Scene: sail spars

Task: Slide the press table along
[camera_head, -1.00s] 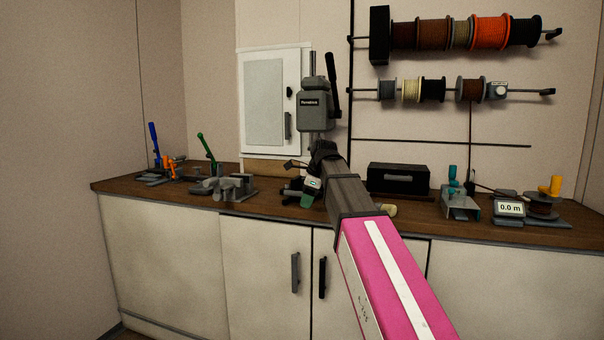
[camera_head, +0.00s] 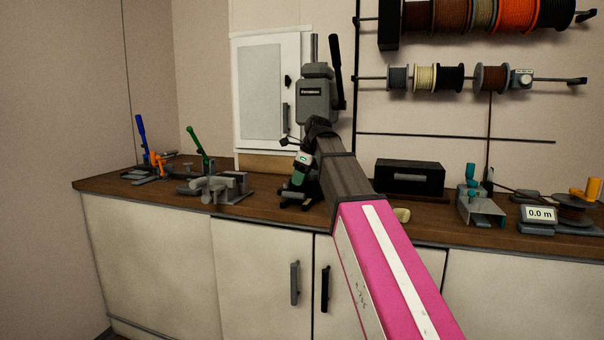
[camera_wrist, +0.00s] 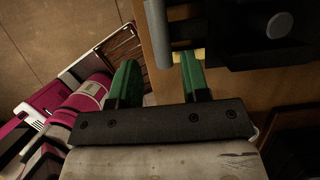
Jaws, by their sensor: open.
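The grey press (camera_head: 316,95) with a column and a black lever stands at the back of the wooden bench. Its lower part, where the press table would be, is mostly hidden behind my arm; some dark base (camera_head: 292,196) shows. My gripper (camera_head: 299,178) is in front of the press's lower part. In the wrist view my gripper (camera_wrist: 160,70) has its two green fingers apart, with nothing clearly held between them. Dark press parts (camera_wrist: 240,35), a grey round bar (camera_wrist: 158,35) and a round grey knob (camera_wrist: 280,25) lie just beyond the fingertips. I cannot tell whether they touch.
Clamp tools with a green handle (camera_head: 197,140) and a blue handle (camera_head: 141,125) stand left. A black box (camera_head: 410,178), a grey bracket (camera_head: 480,208) and a meter (camera_head: 538,217) stand right. Cord spools (camera_head: 490,78) hang above. White cabinets (camera_head: 255,265) front the bench.

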